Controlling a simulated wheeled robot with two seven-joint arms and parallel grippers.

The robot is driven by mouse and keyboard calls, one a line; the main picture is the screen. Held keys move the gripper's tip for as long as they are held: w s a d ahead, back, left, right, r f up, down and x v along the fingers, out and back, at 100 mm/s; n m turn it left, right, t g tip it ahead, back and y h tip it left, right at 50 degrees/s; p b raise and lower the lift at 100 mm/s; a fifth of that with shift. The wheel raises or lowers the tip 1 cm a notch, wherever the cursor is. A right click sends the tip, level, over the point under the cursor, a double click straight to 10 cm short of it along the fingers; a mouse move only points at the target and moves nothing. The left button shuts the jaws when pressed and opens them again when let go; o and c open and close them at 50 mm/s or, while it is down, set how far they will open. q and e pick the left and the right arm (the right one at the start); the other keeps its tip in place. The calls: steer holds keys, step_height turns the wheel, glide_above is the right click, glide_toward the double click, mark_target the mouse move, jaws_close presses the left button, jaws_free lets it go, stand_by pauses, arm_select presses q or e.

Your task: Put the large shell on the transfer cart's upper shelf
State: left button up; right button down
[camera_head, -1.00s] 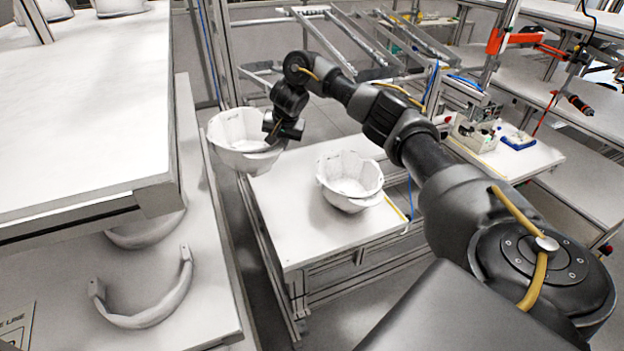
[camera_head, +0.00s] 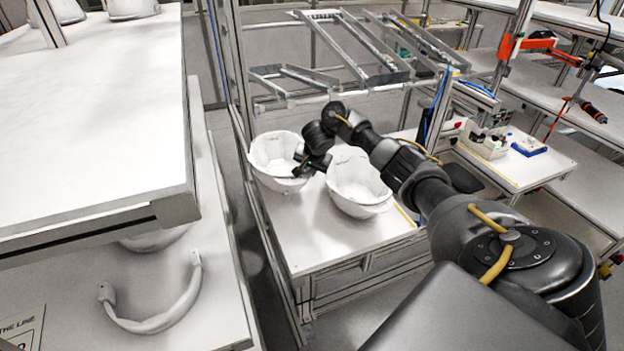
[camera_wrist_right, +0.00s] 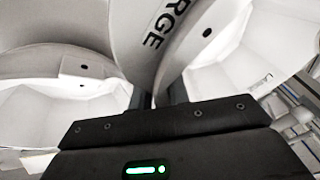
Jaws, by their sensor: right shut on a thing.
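My right gripper (camera_head: 300,168) is shut on the rim of a white bowl-like shell (camera_head: 270,164), at that shell's right side. The shell is open side up over the back left of a white-topped table or cart (camera_head: 320,238); I cannot tell whether it touches the top. A second white shell (camera_head: 358,186) sits close to its right on the same top. The wrist view shows white shell walls on both sides of my gripper (camera_wrist_right: 162,105), and a wall marked "RGE" (camera_wrist_right: 140,40) between them. I cannot tell which shell bears this marking. My left gripper is not in view.
A white two-level shelf unit (camera_head: 90,120) stands on the left, with a curved white part (camera_head: 155,322) on its lower level. A metal rack (camera_head: 350,50) rises behind the table. A small box (camera_head: 488,140) is on the right bench. The table's front is clear.

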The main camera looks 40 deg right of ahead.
steer(key=shift+w+f, duration=0.15)
steer(key=shift+f, duration=0.3)
step_height(320, 180, down, 3)
steer(key=shift+a+f, duration=0.1)
steer(key=shift+f, duration=0.25)
steer(key=c, duration=1.3)
jaws_free()
steer(key=shift+f, duration=0.15)
